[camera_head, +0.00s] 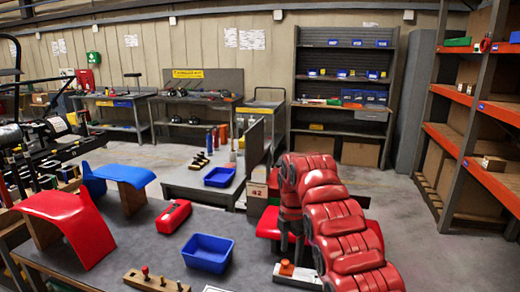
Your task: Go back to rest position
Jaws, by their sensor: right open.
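My right arm (345,235) is red and segmented; it rises from the bottom edge and bends over at the top. My right gripper (291,246) hangs down at the left of the arm, with dark fingers apart and nothing seen between them. My left gripper is not in view.
On the table are a red curved panel (72,226), a blue curved panel (120,174), a red case (174,216), a blue bin (207,252) and a wooden peg block (155,282). A second bench (190,183) stands behind. Floor at right is open before the orange shelving (490,185).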

